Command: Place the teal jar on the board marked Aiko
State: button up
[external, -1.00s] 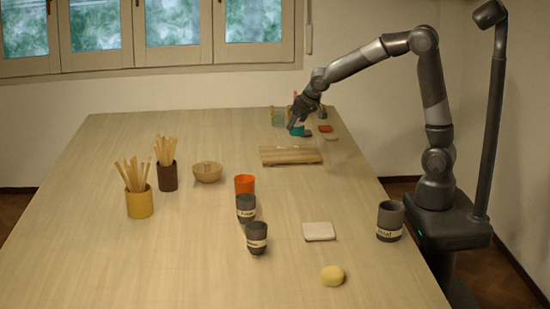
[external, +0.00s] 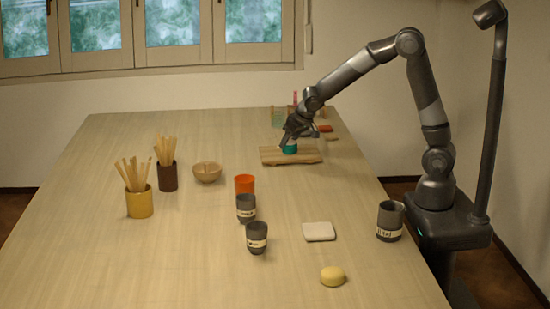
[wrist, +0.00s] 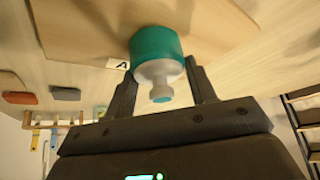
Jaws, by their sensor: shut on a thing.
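The teal jar (external: 290,149) is in my gripper (external: 291,143), over the right half of the wooden board (external: 270,157). In the wrist view the jar (wrist: 157,44) has a teal body and a pale neck with a small knob, and it sits between the two fingers (wrist: 160,80). The board (wrist: 90,20) shows behind it, with a white label (wrist: 117,64) bearing part of a letter "A"; the rest of the name is hidden. I cannot tell whether the jar's base touches the board.
A green glass (external: 278,117) and a red-orange piece (external: 325,128) lie beyond the board.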

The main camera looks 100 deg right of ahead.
jog(key=o, duration=1.1)
jog(key=shift+o, duration=0.2)
jog(key=shift+s+r, duration=0.1)
jog(key=shift+r, duration=0.3)
jog(key=v, duration=1.1)
jog(key=s+a+r+n+t+y, duration=0.1)
jog(key=s+a+n+y, duration=0.3)
jog(key=s+a, duration=1.5)
jog(key=s+r+n, duration=0.1)
jog(key=s+n, duration=0.3)
jog(key=shift+a+r+n, duration=0.15)
jog(key=shift+a+n, duration=0.2)
jog(key=shift+n, duration=0.05)
jog(key=shift+w, duration=0.1)
